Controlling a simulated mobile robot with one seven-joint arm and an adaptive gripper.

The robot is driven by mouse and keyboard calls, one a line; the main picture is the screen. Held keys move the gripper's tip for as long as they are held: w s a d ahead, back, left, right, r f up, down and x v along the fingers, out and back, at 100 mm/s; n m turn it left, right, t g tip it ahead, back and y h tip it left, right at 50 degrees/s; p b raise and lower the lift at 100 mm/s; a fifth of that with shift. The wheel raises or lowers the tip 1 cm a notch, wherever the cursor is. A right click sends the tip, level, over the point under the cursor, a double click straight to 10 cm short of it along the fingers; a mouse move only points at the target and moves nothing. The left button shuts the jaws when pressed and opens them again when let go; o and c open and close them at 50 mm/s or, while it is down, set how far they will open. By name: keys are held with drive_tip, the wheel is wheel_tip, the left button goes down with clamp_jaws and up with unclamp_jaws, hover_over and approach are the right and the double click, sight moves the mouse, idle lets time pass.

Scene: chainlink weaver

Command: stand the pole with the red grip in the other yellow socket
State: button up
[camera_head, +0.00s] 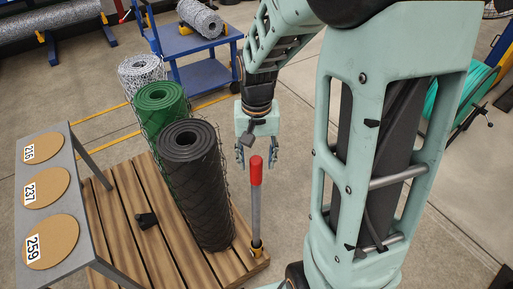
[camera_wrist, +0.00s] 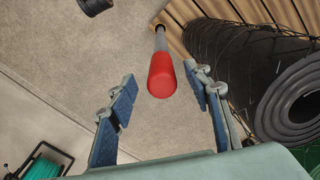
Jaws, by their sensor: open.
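The pole with the red grip (camera_head: 256,171) stands upright at the front right corner of the wooden pallet, its grey shaft (camera_head: 256,210) rising from a yellow socket (camera_head: 257,248). My gripper (camera_head: 257,156) is open and points down over the pole's top. In the wrist view, the red grip (camera_wrist: 162,76) shows between the two spread fingers (camera_wrist: 160,78), with a gap on each side. The shaft runs away from the grip to its foot at the pallet edge. I cannot make out the other yellow socket in either view.
Rolls of mesh stand upright on the pallet (camera_head: 160,262): a black one (camera_head: 200,190) close left of the pole, a green one (camera_head: 160,105) and a grey one (camera_head: 141,72) behind. A table with numbered discs (camera_head: 50,185) is at left, a blue cart (camera_head: 190,45) behind.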

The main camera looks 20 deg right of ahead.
wheel_tip(320, 180, up, 12)
drive_tip(key=shift+f, duration=0.2)
drive_tip(key=shift+w, duration=0.1)
